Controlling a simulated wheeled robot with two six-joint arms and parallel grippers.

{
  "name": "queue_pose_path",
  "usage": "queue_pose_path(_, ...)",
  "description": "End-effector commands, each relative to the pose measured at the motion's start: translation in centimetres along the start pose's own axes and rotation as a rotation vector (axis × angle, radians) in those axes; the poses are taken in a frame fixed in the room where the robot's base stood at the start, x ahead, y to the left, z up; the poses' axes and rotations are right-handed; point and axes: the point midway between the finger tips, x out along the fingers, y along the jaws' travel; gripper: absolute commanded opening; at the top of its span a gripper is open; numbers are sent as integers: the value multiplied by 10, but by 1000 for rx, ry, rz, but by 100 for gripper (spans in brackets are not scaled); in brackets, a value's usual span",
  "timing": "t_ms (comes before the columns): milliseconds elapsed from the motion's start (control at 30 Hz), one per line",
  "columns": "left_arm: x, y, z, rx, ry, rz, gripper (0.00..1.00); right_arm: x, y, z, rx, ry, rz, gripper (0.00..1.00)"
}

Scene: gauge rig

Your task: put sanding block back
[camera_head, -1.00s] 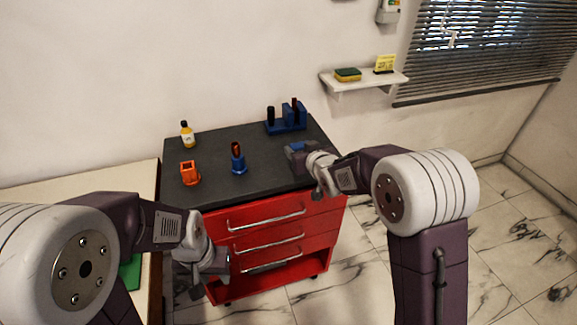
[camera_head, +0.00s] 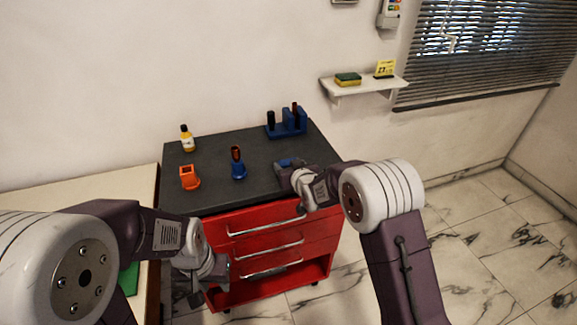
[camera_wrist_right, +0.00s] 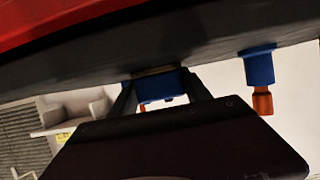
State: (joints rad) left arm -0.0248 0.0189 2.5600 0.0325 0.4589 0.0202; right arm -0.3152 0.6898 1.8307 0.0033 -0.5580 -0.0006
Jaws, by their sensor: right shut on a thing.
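My right gripper (camera_head: 288,165) is over the right part of the dark cabinet top (camera_head: 215,170). In the right wrist view the right gripper (camera_wrist_right: 162,93) is shut on a blue block with a tan underside, which looks like the sanding block (camera_wrist_right: 158,77). The block is at or just above the cabinet top; contact is unclear. In the head view the gripper mostly hides it. My left gripper (camera_head: 208,285) hangs low in front of the cabinet's left side, away from the objects; its fingers are not clear.
A wall shelf (camera_head: 360,90) holds a green-yellow sponge (camera_head: 348,79). Red drawers (camera_head: 265,230) face front.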

Motion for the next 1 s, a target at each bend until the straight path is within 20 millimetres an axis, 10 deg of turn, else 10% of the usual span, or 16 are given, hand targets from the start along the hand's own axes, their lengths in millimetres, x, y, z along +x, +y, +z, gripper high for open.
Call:
queue_pose_path(100, 1, 0, 0, 0, 0, 0, 36, 0, 0, 1, 0, 0, 0, 78)
queue_pose_path(500, -4, 0, 0, 0, 0, 0, 36, -4, 0, -4, 0, 0, 0, 78)
queue_pose_path(1000, -6, 0, -1, 0, 0, 0, 36, -108, 0, -4, 0, 2, 0, 78)
